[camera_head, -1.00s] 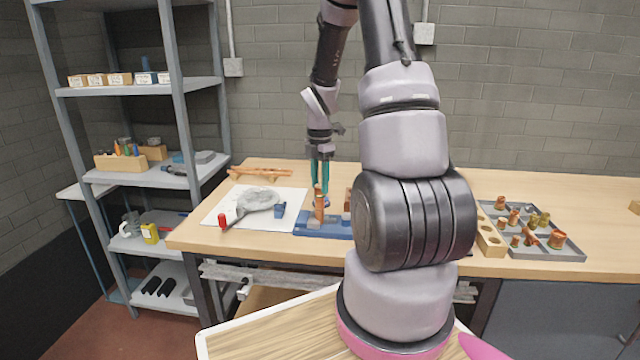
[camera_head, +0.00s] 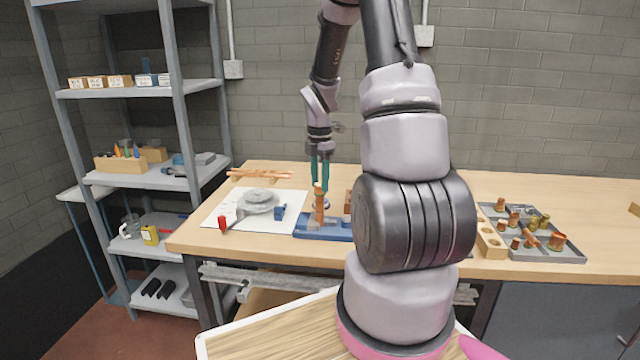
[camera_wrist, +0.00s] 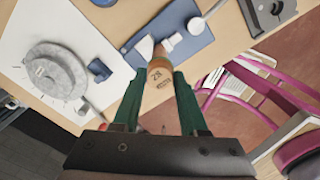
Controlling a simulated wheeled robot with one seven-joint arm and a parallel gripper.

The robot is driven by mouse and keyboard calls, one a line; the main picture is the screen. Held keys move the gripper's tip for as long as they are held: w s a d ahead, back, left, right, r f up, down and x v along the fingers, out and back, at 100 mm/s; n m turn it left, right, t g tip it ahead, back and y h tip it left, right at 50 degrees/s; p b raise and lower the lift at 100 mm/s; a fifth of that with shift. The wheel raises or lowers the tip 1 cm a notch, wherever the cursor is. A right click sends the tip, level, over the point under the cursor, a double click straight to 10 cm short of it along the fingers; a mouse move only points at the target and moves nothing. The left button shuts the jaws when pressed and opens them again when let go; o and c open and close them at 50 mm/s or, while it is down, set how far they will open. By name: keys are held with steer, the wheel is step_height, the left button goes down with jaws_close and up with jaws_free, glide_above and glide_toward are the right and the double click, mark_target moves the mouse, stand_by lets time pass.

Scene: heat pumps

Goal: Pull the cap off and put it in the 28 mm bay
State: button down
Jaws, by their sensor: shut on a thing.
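My gripper (camera_head: 320,184) has two green fingers pointing down over the blue fixture (camera_head: 307,232) on the bench. A copper-coloured piece (camera_head: 319,206) stands upright at the fixture, just below the fingertips. In the wrist view, the fingers of my gripper (camera_wrist: 159,78) are shut on the top copper-coloured piece, the cap (camera_wrist: 160,77), which bears a marking that looks like 28. A narrower copper end shows just beyond it, against the blue fixture (camera_wrist: 190,45). Whether the cap is apart from the pipe cannot be told. A grey compartment tray (camera_head: 572,256) holds several copper and brass fittings at right; its bay labels are unreadable.
A round grey object (camera_head: 259,203) lies on a white sheet (camera_head: 215,212) left of the fixture, near a red item (camera_head: 222,222) and small blue block (camera_head: 280,212). A wooden holed block (camera_head: 490,240) stands beside the tray. My arm hides the middle bench.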

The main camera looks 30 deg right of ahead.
mark_target(320, 184)
steer(key=shift+r, duration=1.75)
